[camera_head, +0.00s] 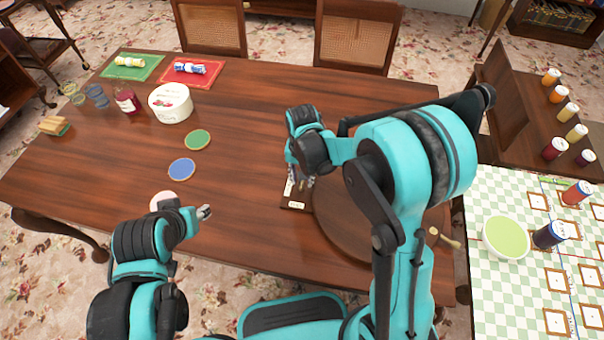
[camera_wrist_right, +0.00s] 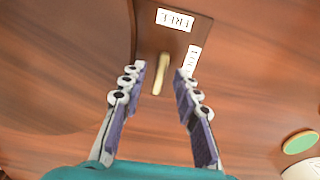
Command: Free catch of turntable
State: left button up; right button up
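The turntable (camera_head: 338,232) is a large round wooden disc on the table, partly hidden behind my right arm. At its left edge is a dark catch plate (camera_wrist_right: 148,30), also in the head view (camera_head: 304,201). It bears a white label reading FREE, upside down in the wrist view (camera_wrist_right: 175,20), and a second white label (camera_wrist_right: 193,58). A pale brass lever (camera_wrist_right: 160,75) sits on the plate. My right gripper (camera_wrist_right: 159,70) is open above the plate, its fingers on either side of the lever; contact cannot be told. My left gripper (camera_head: 205,212) is over the table's front left.
Blue (camera_head: 182,169) and green (camera_head: 197,139) coasters, a white tub (camera_head: 170,103), a red jar (camera_head: 126,102) and glasses stand at left. A checkered side table (camera_head: 480,290) at right holds a green bowl (camera_head: 506,237) and jars. The table's centre back is clear.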

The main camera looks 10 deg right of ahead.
notch_tip(320, 180, up, 12)
dwell(0.4)
dwell(0.4)
jog(key=s+d+r+n+t, duration=0.1)
jog(key=s+d+n+t, duration=0.1)
jog(key=s, duration=0.5)
jog(key=s+d+r+n+t, duration=0.2)
jog(key=s+d+t, duration=0.3)
jog(key=s, duration=0.2)
jog(key=shift+d, duration=0.4)
